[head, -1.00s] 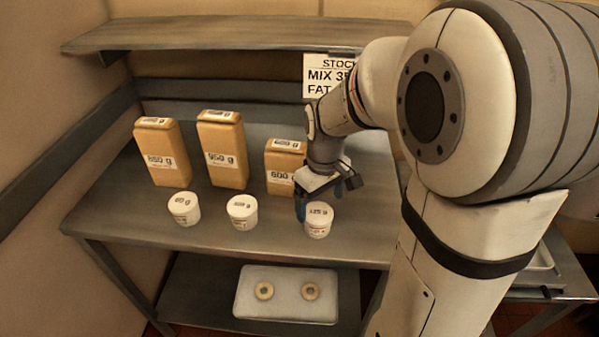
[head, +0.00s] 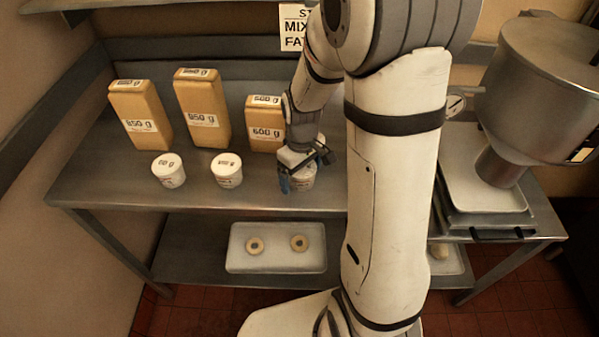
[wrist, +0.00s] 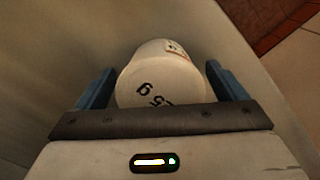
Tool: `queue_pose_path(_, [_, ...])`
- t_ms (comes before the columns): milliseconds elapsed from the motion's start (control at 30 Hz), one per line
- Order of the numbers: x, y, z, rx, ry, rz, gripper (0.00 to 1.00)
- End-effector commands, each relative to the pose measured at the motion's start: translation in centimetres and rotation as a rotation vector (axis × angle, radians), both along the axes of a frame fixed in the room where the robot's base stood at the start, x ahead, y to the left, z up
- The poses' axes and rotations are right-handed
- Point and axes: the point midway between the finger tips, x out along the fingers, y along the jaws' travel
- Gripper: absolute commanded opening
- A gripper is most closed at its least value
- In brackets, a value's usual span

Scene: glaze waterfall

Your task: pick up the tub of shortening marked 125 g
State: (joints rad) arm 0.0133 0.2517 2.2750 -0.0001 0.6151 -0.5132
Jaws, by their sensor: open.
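The rightmost white tub (head: 305,182) stands upright on the steel table, partly hidden by my gripper (head: 302,174) in the head view. In the wrist view the tub (wrist: 160,82) lies between the two blue fingers of my gripper (wrist: 162,88), which are open with a gap on each side. Its lid shows print ending in "5 g"; the rest of the mark is hidden. Two more white tubs stand to the left, a middle one (head: 227,170) and a left one (head: 168,170). Their lid marks are too small to read surely.
Tall tan packets marked 850 g (head: 140,115), 950 g (head: 202,110) and 600 g (head: 264,125) stand behind the tubs. A tray with two rings (head: 277,262) lies on the lower shelf. A large metal hopper (head: 535,85) stands at right. The table's front edge is close to the tubs.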

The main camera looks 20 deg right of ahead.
Motion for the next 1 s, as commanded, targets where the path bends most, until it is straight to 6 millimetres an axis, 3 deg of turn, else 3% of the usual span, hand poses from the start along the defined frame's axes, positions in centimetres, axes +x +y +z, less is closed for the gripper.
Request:
queue_pose_path(633, [0.0,-0.1,0.1,0.000,0.000,-0.002,0.41])
queue_pose_path(867, [0.0,-0.1,0.2,0.000,-0.002,-0.002,0.41])
queue_pose_path(1000, [0.1,-0.1,1.6,0.000,-0.006,-0.002,0.41])
